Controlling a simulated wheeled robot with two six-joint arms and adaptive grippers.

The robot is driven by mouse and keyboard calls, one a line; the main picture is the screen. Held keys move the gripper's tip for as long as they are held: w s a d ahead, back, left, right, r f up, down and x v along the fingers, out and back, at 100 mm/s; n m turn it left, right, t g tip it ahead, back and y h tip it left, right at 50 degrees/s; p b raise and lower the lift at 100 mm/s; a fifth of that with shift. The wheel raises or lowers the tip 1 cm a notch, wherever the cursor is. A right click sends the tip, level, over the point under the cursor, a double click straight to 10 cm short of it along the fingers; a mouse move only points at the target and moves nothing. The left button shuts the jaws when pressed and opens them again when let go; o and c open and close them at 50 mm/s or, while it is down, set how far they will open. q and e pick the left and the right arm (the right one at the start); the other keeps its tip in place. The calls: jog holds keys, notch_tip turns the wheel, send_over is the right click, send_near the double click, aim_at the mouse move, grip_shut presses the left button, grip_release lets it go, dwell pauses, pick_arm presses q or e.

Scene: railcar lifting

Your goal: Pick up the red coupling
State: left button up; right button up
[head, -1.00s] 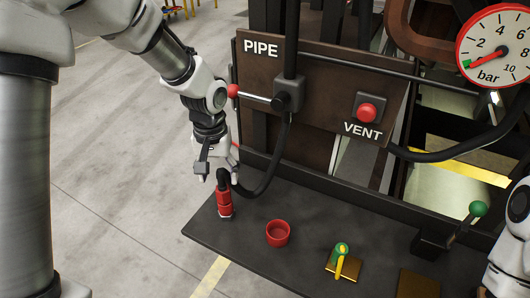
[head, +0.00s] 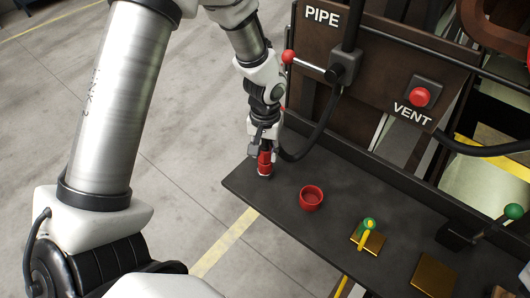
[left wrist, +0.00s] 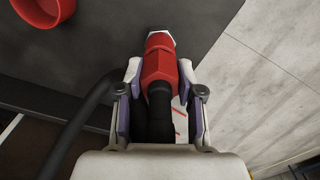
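The red coupling (head: 265,162) stands near the left corner of the dark shelf, on the end of a black hose (head: 313,143). My left gripper (head: 262,152) is right over it, pointing down. In the left wrist view the coupling (left wrist: 160,62) lies between the two fingertips of my left gripper (left wrist: 160,72), with its pale end beyond them. Whether a fingertip touches the coupling is hard to see. My right gripper is not in view.
A red cup (head: 311,197) stands on the shelf (head: 330,229) to the right of the coupling. A green-topped yellow piece sits on a brass plate (head: 373,243). The PIPE panel with a red-knobbed lever (head: 289,57) rises behind. Open floor lies left of the shelf.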

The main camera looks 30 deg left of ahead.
pick_arm(q)
grip_shut()
